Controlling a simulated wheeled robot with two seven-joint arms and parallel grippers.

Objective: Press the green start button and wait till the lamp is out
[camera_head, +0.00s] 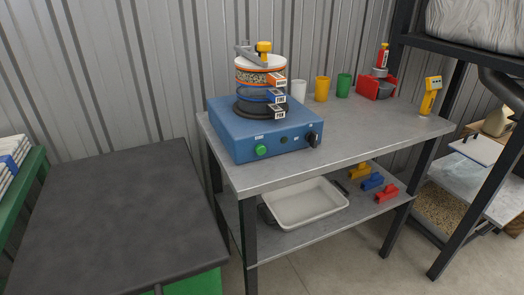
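A blue machine (232,138) stands on the left part of a grey metal table. The green start button (262,150) is on the left of its front panel. A small dark round spot, perhaps the lamp (284,140), is right of the button and looks unlit. A black knob (313,139) is at the panel's right end. A stack of round sieves (258,92) with a yellow-knobbed clamp on top stands on the machine. Neither of my grippers is in view.
White, yellow and green cups (322,88), a red holder (375,88) and a yellow handheld device (431,95) stand on the table (360,135). A white tray (303,218) and coloured scoops lie on its lower shelf. A dark-topped surface (110,215) at left is clear.

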